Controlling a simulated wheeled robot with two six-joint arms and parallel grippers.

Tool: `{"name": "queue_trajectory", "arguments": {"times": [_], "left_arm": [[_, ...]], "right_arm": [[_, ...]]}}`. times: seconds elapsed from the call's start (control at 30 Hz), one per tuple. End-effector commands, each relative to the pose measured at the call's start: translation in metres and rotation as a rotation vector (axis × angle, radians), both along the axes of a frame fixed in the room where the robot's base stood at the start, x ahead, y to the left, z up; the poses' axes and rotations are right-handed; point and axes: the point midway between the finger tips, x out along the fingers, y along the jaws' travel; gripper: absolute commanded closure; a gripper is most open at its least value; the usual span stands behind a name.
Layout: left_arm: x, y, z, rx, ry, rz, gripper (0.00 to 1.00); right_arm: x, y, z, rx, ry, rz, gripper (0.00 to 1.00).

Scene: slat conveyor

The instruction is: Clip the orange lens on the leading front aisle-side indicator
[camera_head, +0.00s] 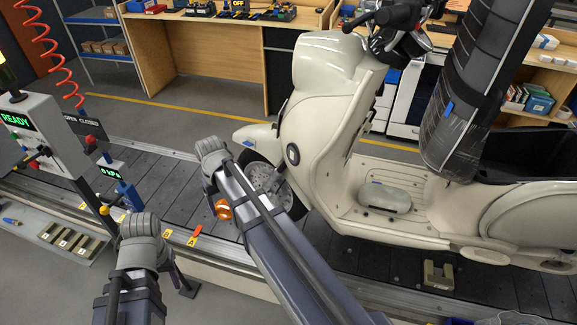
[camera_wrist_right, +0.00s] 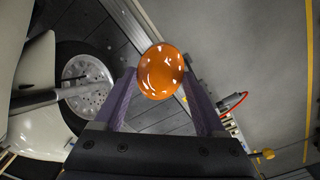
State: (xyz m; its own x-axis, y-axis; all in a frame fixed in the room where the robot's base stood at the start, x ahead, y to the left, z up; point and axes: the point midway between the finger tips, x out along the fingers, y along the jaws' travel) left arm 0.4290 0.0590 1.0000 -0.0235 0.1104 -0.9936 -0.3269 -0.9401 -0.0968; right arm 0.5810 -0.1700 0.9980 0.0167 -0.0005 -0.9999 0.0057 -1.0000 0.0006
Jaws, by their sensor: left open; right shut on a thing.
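The orange lens (camera_wrist_right: 162,70) is held between the fingers of my right gripper (camera_wrist_right: 160,80), its round glossy face towards the wrist camera. In the head view the lens (camera_head: 222,208) hangs low beside the front wheel, below my right wrist, with the gripper (camera_head: 218,200) partly hidden by the arm. A round dark-rimmed fitting (camera_head: 293,153), apparently the front aisle-side indicator, sits on the cream scooter's (camera_head: 330,110) front shield. It is up and to the right of the lens, well apart from it. My left gripper (camera_head: 187,287) is open and empty, pointing down at the conveyor's near edge.
The slatted conveyor (camera_head: 150,170) carries the scooter. A control post (camera_head: 45,140) with a READY display stands at left, near a parts tray (camera_head: 75,240). Yellow and red tags (camera_head: 193,236) lie on the near rail. A workbench (camera_head: 210,50) stands behind.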

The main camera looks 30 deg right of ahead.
Motion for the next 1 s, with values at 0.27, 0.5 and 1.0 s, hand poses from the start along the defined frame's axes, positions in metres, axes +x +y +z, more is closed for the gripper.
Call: {"name": "queue_trajectory", "arguments": {"times": [0.27, 0.5, 1.0], "left_arm": [[0.000, 0.000, -0.051, 0.000, 0.000, 0.001, 0.50], [0.000, 0.000, -0.080, 0.000, 0.000, 0.001, 0.50], [0.000, 0.000, -0.147, 0.000, 0.000, 0.001, 0.50]], "right_arm": [[-0.010, -0.068, -0.037, -0.114, -0.324, -0.399, 0.81], [0.004, -0.110, -0.024, -0.377, -0.630, -0.761, 0.81], [0.012, -0.154, 0.046, -1.104, -1.052, -1.094, 0.81]]}}
